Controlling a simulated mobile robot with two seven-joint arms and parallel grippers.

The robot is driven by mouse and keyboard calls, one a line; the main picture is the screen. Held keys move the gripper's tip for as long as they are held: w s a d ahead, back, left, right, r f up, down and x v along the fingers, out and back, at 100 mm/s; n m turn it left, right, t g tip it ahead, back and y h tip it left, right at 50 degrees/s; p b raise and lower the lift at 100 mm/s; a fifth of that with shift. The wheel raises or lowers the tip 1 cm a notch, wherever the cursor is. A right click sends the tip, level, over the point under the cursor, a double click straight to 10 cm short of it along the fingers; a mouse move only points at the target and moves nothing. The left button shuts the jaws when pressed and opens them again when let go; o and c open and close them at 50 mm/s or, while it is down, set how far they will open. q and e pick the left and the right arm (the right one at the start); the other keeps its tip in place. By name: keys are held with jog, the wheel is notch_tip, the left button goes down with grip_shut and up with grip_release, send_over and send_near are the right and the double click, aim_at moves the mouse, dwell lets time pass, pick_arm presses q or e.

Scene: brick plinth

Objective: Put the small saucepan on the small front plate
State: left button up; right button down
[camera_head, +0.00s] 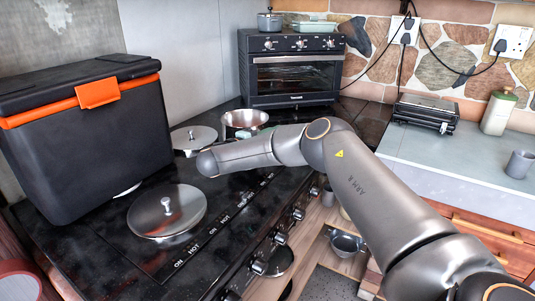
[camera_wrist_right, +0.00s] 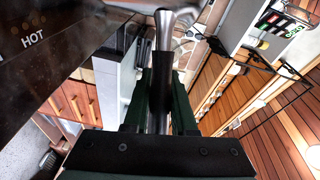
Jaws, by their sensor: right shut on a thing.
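My right gripper (camera_wrist_right: 161,75) is shut on a slim dark handle (camera_wrist_right: 160,95) with a bright metal neck (camera_wrist_right: 163,32). The pan end of this handle is not clear in the right wrist view. In the head view my right arm hides its gripper. A small grey saucepan (camera_head: 346,243) shows below the stove's edge, right of the knobs; I cannot tell whether it is the held one. Another metal saucepan (camera_head: 240,118) stands at the back of the black stove (camera_head: 95,240), partly behind my forearm. The small front plate cannot be made out. My left gripper is not in view.
A black-orange cooler (camera_head: 90,140) takes up the left side. A toaster oven (camera_head: 292,70) stands at the back. Knobs (camera_head: 259,267) line the stove's edge.

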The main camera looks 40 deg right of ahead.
jog(key=w+f, duration=0.1)
jog(key=f, duration=0.1)
jog(key=w+f+b, duration=0.1)
jog(key=f, duration=0.3)
jog(key=shift+w+f, duration=0.1)
jog(key=shift+w, duration=0.3)
jog(key=c, duration=0.7)
grip_release()
jog(key=shift+c, duration=0.2)
jog(key=a, duration=0.8)
jog(key=s+a, duration=0.1)
jog(key=a, duration=0.3)
jog(key=shift+r+b, duration=0.25)
jog(key=shift+b, duration=0.1)
